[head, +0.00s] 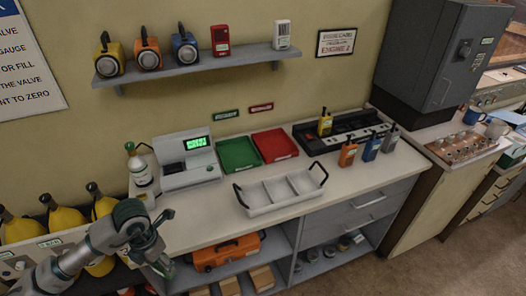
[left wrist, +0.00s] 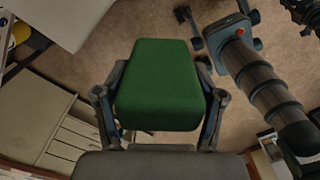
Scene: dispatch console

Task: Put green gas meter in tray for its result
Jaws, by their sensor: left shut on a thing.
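The green gas meter (left wrist: 160,85) fills the middle of the left wrist view, between the two fingers of my left gripper (left wrist: 160,108), which is shut on it. In the head view, my left gripper (head: 162,258) is low in front of the counter's left end; the meter is hard to make out there. A green tray (head: 238,154) and a red tray (head: 275,145) lie side by side on the counter, both empty. A white test station (head: 187,160) with a lit green screen stands left of them; its text is too small to read surely. My right gripper is not in view.
A white divided carrier (head: 282,192) stands at the counter's front. A gas bottle (head: 139,168) stands left of the station. A black charger rack (head: 345,130) with several handheld devices is at right. A shelf (head: 200,62) hangs above. The counter's front left is clear.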

